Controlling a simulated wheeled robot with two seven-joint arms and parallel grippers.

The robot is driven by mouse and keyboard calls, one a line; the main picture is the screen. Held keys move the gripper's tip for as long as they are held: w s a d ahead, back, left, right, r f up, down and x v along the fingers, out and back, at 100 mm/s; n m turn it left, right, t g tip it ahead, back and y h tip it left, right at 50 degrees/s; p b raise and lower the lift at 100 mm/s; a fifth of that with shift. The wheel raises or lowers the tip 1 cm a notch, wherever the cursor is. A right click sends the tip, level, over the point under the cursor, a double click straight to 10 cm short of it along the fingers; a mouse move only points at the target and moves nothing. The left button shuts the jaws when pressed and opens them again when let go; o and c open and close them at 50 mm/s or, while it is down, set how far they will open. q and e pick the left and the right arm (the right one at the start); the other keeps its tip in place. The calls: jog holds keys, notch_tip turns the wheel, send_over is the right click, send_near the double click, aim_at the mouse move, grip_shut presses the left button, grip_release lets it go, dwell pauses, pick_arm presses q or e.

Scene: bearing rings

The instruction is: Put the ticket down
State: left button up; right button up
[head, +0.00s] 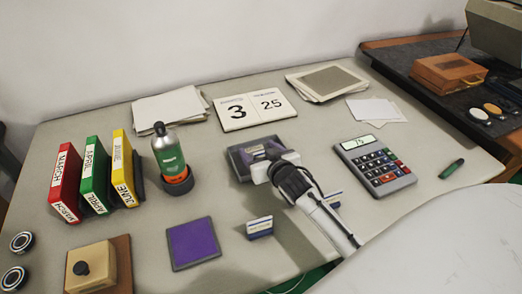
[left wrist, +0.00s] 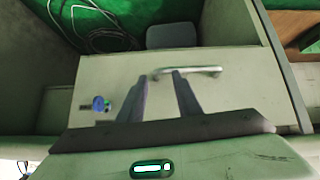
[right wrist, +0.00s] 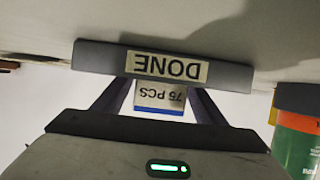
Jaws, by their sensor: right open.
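The ticket (right wrist: 160,97), a pale card reading "75 PCS" with a blue stripe, shows upside down in the right wrist view. It appears between the spread fingers of my right gripper (right wrist: 160,100), at the wall of a grey tray labelled "DONE" (right wrist: 90,58). Part of the ticket is hidden by that wall. In the head view my right gripper (head: 272,168) is over the front of a dark tray (head: 237,165); the ticket cannot be made out there. My left gripper (left wrist: 162,90) is open and empty before a drawer front with a handle (left wrist: 190,71).
A small blue-striped card (head: 260,227) stands in front of the tray, right of a purple pad (head: 193,243). A green bottle (head: 168,155) stands left of the tray, a calculator (head: 375,165) right. A calendar (head: 253,109) lies behind. Binders (head: 95,175) stand at left.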

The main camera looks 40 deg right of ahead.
jog(key=v, duration=1.2)
jog(key=shift+r+p, duration=0.1)
jog(key=shift+p, duration=0.3)
